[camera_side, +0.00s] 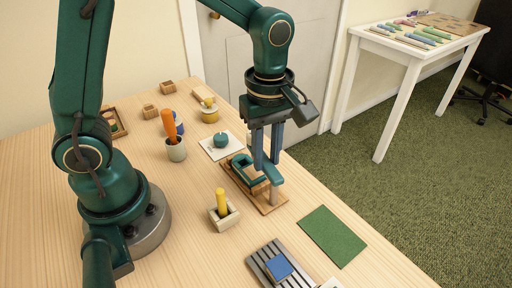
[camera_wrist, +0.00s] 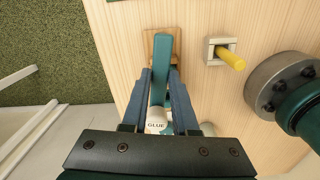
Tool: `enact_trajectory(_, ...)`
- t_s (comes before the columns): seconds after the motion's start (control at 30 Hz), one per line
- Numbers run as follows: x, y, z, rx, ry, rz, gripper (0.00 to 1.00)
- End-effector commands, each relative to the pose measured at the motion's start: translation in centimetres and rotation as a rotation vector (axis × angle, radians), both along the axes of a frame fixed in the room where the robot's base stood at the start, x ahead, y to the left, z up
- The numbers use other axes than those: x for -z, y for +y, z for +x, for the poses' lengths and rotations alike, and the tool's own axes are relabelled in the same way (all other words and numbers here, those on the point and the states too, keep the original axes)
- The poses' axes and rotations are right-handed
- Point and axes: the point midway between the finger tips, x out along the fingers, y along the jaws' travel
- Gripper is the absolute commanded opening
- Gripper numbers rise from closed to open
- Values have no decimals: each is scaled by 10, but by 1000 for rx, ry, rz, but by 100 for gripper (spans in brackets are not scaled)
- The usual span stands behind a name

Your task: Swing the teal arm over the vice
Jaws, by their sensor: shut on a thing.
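The teal arm (camera_side: 273,176) sits on a short post on a wooden base board (camera_side: 268,209), near the table's right side. My gripper (camera_side: 265,165) points down and is shut on the teal arm, its two blue-grey fingers on either side. In the wrist view the teal arm (camera_wrist: 162,60) runs lengthwise between my gripper's fingertips (camera_wrist: 161,76). A teal boxy frame (camera_side: 240,165) sits on the same board, just left of my fingers and partly hidden. A grey slatted metal piece with a blue block (camera_side: 279,267) lies at the front. I cannot tell which is the vice.
A green mat (camera_side: 332,236) lies to the right. A teal round pot on a white card (camera_side: 221,140) is behind. A bottle marked GLUE (camera_wrist: 157,122) is close to my fingers in the wrist view.

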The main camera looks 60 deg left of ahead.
Motion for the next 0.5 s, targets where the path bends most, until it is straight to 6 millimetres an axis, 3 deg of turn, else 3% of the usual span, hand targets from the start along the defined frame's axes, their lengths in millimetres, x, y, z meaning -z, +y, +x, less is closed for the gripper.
enact_trajectory(0.5, -1, 0, -6, -184, -2, -2, 0)
